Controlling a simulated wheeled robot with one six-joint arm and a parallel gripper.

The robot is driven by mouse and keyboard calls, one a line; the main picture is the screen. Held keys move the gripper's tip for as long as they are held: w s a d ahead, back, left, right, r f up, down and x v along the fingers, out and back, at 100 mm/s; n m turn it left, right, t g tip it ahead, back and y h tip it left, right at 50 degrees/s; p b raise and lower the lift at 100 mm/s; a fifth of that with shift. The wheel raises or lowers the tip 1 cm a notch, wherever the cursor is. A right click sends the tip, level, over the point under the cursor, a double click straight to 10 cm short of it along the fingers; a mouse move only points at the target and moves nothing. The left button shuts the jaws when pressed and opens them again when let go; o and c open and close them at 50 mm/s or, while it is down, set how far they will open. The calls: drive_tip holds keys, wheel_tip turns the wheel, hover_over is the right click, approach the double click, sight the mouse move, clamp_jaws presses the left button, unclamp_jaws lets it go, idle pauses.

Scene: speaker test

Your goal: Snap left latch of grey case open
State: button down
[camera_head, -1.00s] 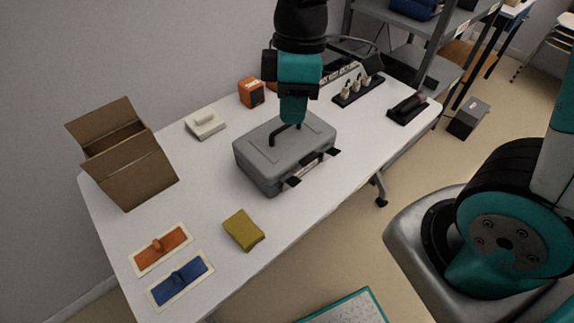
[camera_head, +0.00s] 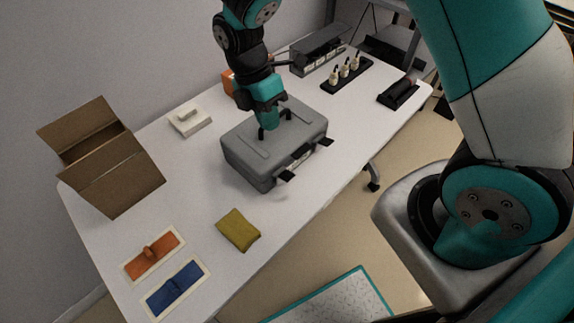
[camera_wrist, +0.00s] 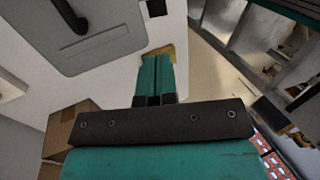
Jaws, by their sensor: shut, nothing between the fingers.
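The grey case (camera_head: 250,155) lies closed on the white table. Two black latches stick out from its front edge: the left latch (camera_head: 287,176) and the right latch (camera_head: 326,142). A dark handle (camera_head: 286,114) sits on the lid and also shows in the wrist view (camera_wrist: 72,18). My gripper (camera_head: 268,124) is above the case lid, behind the left latch, its fingers shut and empty. In the wrist view the teal fingers (camera_wrist: 158,62) are together beside the grey lid (camera_wrist: 100,40). I cannot tell whether they touch the case.
A cardboard box (camera_head: 115,180) stands at left. A yellow cloth-like block (camera_head: 238,230), an orange pad (camera_head: 152,253) and a blue pad (camera_head: 175,288) lie in front. A white device (camera_head: 190,121) and an orange box (camera_head: 228,82) are behind. The table between the case and yellow block is clear.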

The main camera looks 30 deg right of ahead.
sight(289, 175)
drive_tip(key=p+x, duration=0.2)
drive_tip(key=x, duration=1.1)
drive_tip(key=shift+s+d+f+p, duration=0.1)
drive_tip(key=shift+s+f+p, duration=0.05)
drive_tip(key=shift+f+p, duration=0.2)
drive_tip(key=shift+d+f, duration=0.1)
